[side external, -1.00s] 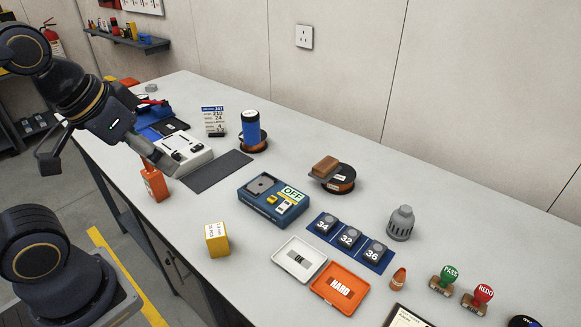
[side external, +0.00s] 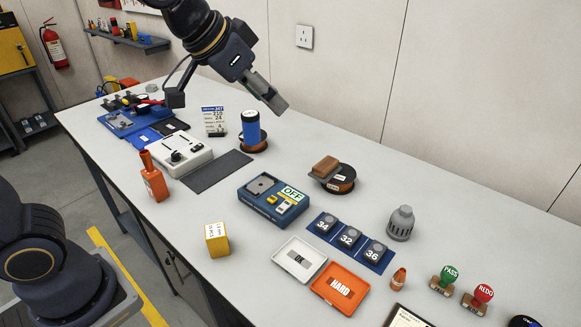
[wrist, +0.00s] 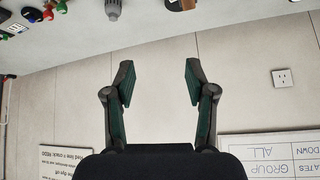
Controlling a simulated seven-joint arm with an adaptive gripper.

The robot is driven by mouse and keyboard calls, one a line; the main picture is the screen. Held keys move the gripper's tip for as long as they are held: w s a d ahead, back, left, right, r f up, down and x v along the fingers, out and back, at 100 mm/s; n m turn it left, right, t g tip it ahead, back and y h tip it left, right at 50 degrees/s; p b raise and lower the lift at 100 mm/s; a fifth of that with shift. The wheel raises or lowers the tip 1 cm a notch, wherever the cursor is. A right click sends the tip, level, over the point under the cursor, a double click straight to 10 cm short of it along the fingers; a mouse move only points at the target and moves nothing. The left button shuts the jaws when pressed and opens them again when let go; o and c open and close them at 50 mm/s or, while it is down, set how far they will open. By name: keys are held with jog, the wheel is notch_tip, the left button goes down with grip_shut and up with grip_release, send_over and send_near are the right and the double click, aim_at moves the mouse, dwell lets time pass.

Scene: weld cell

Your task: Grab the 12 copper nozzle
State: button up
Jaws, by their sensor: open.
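A small copper-coloured cone-shaped piece (side external: 399,279) stands on the bench right of the orange tray; I cannot read a 12 on it. A ribbed grey nozzle-like piece (side external: 400,223) stands upright behind it, and it also shows at the top edge of the wrist view (wrist: 113,9). My gripper (side external: 272,98) is raised above the back of the bench, well left of both pieces and touching nothing. In the wrist view my gripper (wrist: 158,82) has its fingers wide apart and empty, facing the wall.
A blue plate (side external: 383,266) holds grey pieces marked 34, 32 and 36. The white tray (side external: 281,252) and orange HARD tray (side external: 319,290) lie in front. A yellow box (side external: 217,240), blue OFF device (side external: 272,200), blue canister (side external: 250,128) and stamps (side external: 446,277) stand around.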

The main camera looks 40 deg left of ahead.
jog(key=w+d+f+m+g+h, duration=0.1)
jog(key=w+d+f, duration=0.2)
jog(key=d, duration=0.3)
jog(key=w+d+f+m, duration=0.1)
jog(key=w+d+f, duration=0.2)
jog(key=d, duration=0.2)
jog(key=m+g, duration=0.3)
send_over(397, 274)
jog(key=s+a, duration=0.4)
notch_tip(397, 274, down, 13)
jog(key=x, duration=1)
jog(key=shift+s+d, duration=0.15)
jog(key=shift+s, duration=0.1)
jog(key=shift+x, duration=3.1)
jog(key=shift+s, duration=0.1)
grip_shut()
